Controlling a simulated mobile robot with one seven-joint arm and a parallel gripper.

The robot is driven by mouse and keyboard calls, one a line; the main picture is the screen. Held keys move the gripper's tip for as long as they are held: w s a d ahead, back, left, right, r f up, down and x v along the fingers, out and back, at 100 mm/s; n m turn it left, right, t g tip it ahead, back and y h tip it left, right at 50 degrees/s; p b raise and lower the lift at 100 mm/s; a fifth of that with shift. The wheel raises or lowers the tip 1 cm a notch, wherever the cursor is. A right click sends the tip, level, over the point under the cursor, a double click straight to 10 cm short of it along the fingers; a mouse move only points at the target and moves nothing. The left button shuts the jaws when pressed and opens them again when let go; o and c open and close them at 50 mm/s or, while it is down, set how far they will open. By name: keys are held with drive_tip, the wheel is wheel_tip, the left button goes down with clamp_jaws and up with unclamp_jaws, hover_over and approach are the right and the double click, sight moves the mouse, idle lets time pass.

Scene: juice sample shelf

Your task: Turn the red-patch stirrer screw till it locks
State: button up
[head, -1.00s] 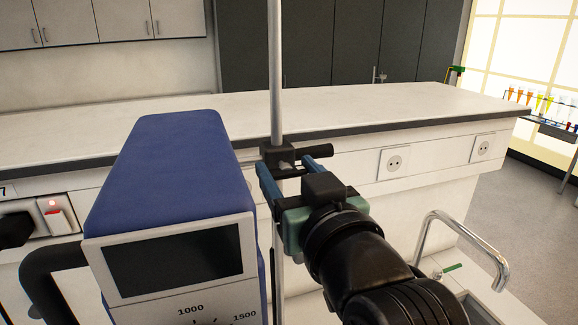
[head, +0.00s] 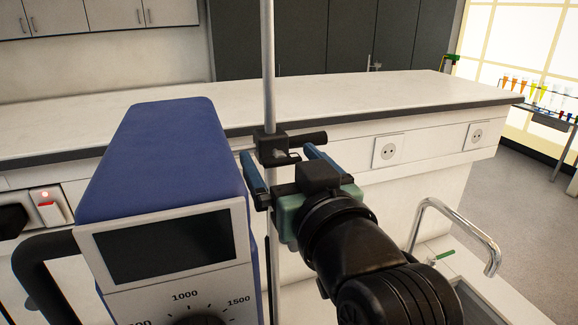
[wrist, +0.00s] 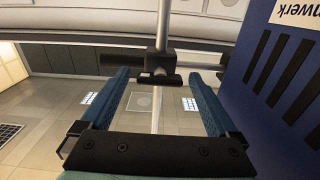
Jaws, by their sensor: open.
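The stirrer is a blue box (head: 165,150) with a dark display and a speed dial, left of centre in the head view. A black clamp (head: 270,146) sits on the upright metal rod beside it; it also shows in the wrist view (wrist: 156,62). A short dark cross-bar (wrist: 157,80), perhaps the screw's handle, shows on the clamp's near side. I cannot make out a red patch. My gripper (head: 279,154) is open, its blue fingers apart on either side of the clamp's near side. In the wrist view the gap between the fingertips (wrist: 158,76) frames the cross-bar; contact is unclear.
The metal rod (head: 268,60) rises above the clamp. A white bench (head: 380,100) runs behind, with sockets on its front. A metal tap (head: 460,225) and sink stand at the lower right. A rack of coloured tubes (head: 530,90) is far right.

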drive_tip(key=b+v, duration=1)
drive_tip(key=v, duration=0.3)
drive_tip(key=shift+b, duration=0.35)
